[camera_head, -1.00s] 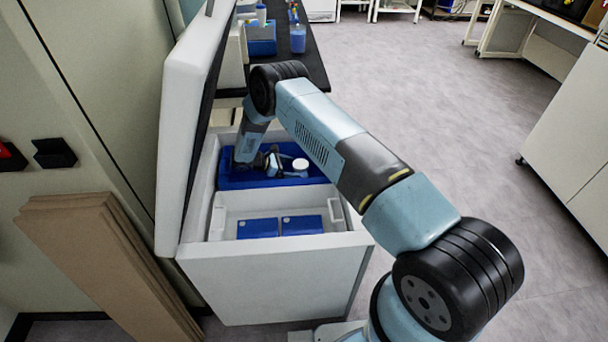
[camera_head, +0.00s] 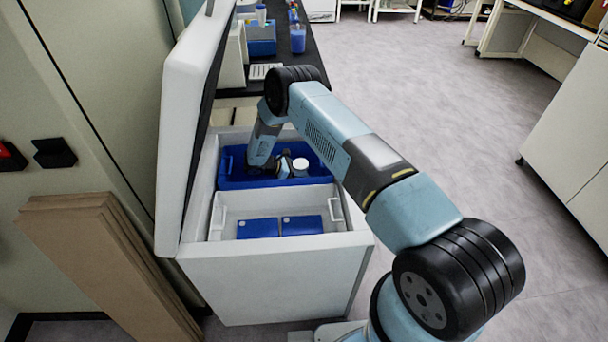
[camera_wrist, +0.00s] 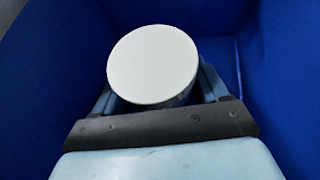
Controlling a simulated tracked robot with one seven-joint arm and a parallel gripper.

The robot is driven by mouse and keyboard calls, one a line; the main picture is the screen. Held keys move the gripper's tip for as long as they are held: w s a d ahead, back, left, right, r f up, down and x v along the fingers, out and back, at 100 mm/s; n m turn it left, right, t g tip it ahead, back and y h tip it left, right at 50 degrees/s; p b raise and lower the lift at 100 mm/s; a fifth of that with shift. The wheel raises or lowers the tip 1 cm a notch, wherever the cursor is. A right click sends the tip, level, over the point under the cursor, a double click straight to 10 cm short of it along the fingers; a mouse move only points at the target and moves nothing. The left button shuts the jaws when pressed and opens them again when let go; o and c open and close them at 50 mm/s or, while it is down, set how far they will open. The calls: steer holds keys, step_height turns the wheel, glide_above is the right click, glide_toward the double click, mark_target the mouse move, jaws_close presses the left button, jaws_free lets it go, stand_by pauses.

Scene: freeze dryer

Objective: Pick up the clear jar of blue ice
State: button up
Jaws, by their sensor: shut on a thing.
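A jar with a round white lid (camera_head: 301,164) stands in the blue bin (camera_head: 236,181) at the back of the open white chest. In the wrist view the white lid (camera_wrist: 153,66) faces the camera and hides most of the jar, so its contents do not show. My gripper (camera_head: 290,167) is down in the bin, shut on the jar from its left side in the head view. In the wrist view its fingers lie on both sides of the jar, partly hidden by the lid.
The chest's raised lid (camera_head: 190,120) stands close on the left. A white basket (camera_head: 330,205) with blue boxes (camera_head: 302,224) sits in front of the bin. Behind is a dark bench (camera_head: 312,70) with a blue-filled container (camera_head: 298,38). Brown boards (camera_head: 95,260) lean at left.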

steer(key=c, duration=0.6)
steer(key=shift+o, duration=0.2)
steer(key=shift+r, duration=0.1)
